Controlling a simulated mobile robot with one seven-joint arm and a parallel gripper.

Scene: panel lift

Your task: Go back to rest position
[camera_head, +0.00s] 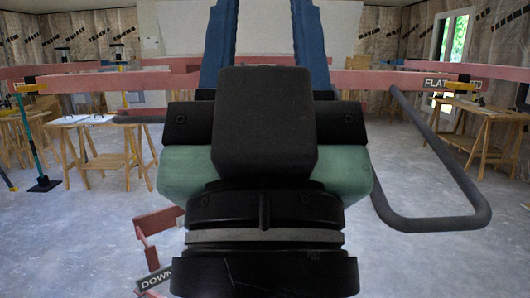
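My gripper (263,22) fills the middle of the head view, with its black and green body below and its two blue fingers pointing up. The fingers are spread apart, with a clear gap between them; their tips reach the top edge of the picture and may be cut off. I see nothing held between them. The panel lift's red crossbar (375,80) runs behind the gripper from left to right, with a "FLAT" label near its right end. My gripper hides the middle of the lift.
A grey bent handle (437,224) sticks out to the right, close to my gripper. A red bracket (158,222) with a "DOWN" label is low on the left. Wooden trestle tables (100,160) stand at the left and right. Grey floor (70,240) is bare at both sides.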

